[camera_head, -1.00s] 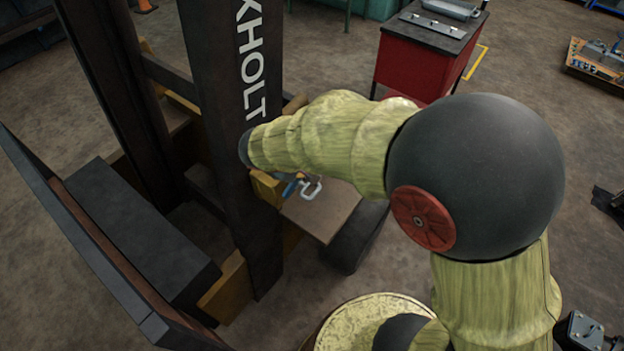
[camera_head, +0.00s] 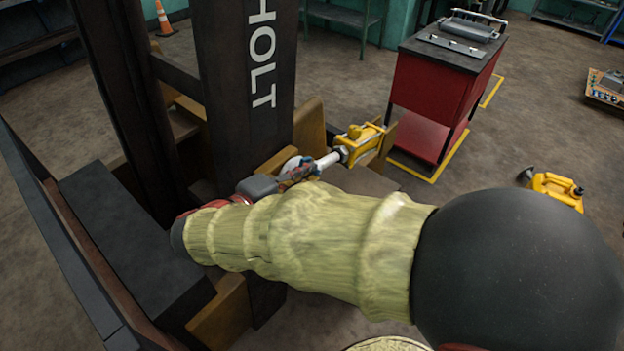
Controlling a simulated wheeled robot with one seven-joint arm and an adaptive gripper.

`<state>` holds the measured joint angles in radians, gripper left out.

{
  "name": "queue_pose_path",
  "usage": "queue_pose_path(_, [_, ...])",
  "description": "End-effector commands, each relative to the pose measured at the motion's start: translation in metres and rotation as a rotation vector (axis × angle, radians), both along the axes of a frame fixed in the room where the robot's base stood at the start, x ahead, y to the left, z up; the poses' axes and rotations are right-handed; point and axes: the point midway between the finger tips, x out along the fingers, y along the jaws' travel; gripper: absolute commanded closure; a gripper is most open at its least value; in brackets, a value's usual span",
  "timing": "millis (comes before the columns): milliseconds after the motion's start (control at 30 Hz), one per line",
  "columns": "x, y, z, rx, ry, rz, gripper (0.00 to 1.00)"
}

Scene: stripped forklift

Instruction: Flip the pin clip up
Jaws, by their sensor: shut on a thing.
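My gripper (camera_head: 295,174) shows above my sleeved arm, beside the dark forklift mast (camera_head: 243,70). It reaches right, to the near end of a pale cylinder rod (camera_head: 329,160) that ends in a yellow fitting (camera_head: 363,140). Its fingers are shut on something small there. The pin clip itself is too small and covered by the fingers to make out, so I cannot tell whether it lies up or down.
A yellow-brown bracket (camera_head: 309,124) stands beside the mast, close to my gripper. A red cabinet (camera_head: 432,95) stands behind on the right. A yellow jerrycan-like object (camera_head: 556,187) lies on the floor at right. The floor between them is open.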

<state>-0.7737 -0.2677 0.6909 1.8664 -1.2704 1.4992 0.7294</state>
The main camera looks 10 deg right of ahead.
Motion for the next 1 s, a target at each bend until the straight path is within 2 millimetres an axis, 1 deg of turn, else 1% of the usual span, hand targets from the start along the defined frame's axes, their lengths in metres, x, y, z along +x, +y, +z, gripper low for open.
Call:
queue_pose_path(100, [-0.005, 0.009, -0.002, 0.009, 0.005, 0.004, 1.00])
queue_pose_path(400, [-0.017, 0.022, -0.007, 0.009, 0.015, 0.002, 1.00])
queue_pose_path(700, [-0.021, 0.027, -0.013, 0.005, 0.023, 0.003, 1.00])
queue_pose_path(1000, [-0.022, 0.027, -0.014, 0.002, 0.024, 0.003, 1.00])
